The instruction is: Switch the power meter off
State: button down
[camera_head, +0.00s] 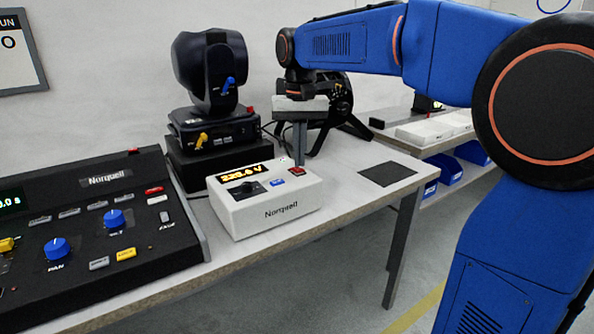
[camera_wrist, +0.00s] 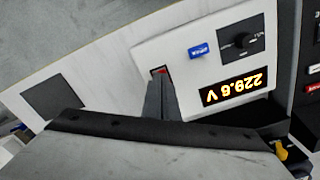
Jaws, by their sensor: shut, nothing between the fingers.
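The power meter (camera_head: 262,205) is a white box marked Norquell on the table. Its amber display (camera_head: 246,172) is lit. In the wrist view the display (camera_wrist: 231,90) shows upside down and reads 229.6 V. A red switch (camera_head: 297,171) sits at the meter's far right corner, beside a blue button (camera_head: 277,182) and a black knob (camera_head: 246,188). My gripper (camera_head: 299,163) is shut and empty, pointing down just behind the red switch. In the wrist view the fingertips (camera_wrist: 158,82) partly cover the switch (camera_wrist: 159,71). I cannot tell whether they touch it.
A dark control console (camera_head: 85,235) stands left of the meter. A black moving-head lamp (camera_head: 212,85) stands behind it on a black base, with a cable and black fixture nearby. A dark square mat (camera_head: 387,174) lies on the bare table to the right.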

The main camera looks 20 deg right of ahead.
aim_at(300, 170)
jog(key=shift+f, duration=0.75)
dwell(0.9)
notch_tip(300, 170, up, 7)
dwell(1.0)
jog(key=s+d+f+n+t, duration=0.1)
jog(key=s+d+f, duration=0.3)
jog(key=s+f, duration=0.7)
jog(key=s+d+f+n+t, duration=0.1)
jog(key=s+d+f+t, duration=0.2)
jog(key=s+f, duration=0.8)
jog(key=s+d, duration=0.2)
jog(key=s, duration=0.4)
jog(key=shift+s+d+f+t, duration=0.2)
jog(key=shift+s+f+t, duration=0.05)
jog(key=shift+s+t, duration=0.15)
